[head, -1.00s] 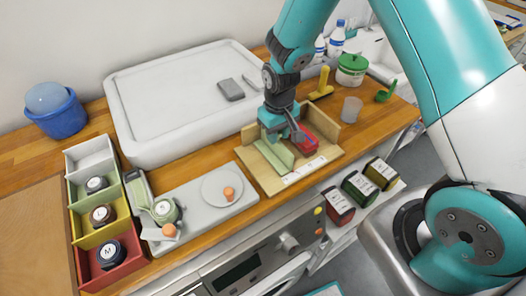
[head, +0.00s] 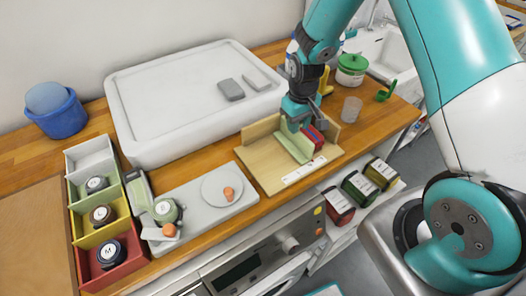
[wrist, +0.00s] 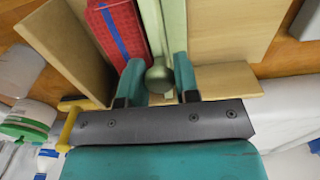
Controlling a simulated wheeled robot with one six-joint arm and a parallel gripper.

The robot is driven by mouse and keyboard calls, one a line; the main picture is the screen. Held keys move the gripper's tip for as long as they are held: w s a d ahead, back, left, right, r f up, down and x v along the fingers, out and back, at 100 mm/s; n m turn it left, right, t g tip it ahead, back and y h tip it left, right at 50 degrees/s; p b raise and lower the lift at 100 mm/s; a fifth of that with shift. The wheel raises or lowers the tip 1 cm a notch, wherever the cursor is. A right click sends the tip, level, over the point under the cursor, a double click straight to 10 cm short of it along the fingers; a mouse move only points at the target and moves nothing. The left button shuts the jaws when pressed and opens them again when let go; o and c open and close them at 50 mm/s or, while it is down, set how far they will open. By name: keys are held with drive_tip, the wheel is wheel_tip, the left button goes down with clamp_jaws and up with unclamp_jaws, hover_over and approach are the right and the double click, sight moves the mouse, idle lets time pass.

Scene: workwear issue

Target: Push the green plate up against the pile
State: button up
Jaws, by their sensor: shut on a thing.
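The green plate (head: 290,147) stands on the wooden tray (head: 262,172). My gripper (wrist: 160,84) is shut on its round green knob (wrist: 159,79). The pile (head: 315,143), red with a blue band, lies just right of the plate in the head view. In the wrist view the pile (wrist: 118,25) lies left of the green plate (wrist: 172,28), very close along its side; I cannot tell whether they touch all along. My fingers partly hide the plate and pile in the head view.
The tray has a back wall (head: 259,130) and a right wall (head: 330,106), which stands beyond the pile. A clear cup (head: 351,109) and a green-lidded tub (head: 351,68) stand to the right. The tray's left part is bare.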

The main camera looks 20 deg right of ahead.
drive_tip(key=shift+w+d, duration=0.2)
drive_tip(key=shift+d, duration=0.65)
drive_tip(key=shift+w+d, duration=0.2)
drive_tip(key=shift+d, duration=0.65)
drive_tip(key=o, duration=0.5)
drive_tip(key=shift+o, duration=0.2)
drive_tip(key=shift+r, duration=0.1)
wheel_tip(320, 180, up, 8)
drive_tip(key=p, duration=0.6)
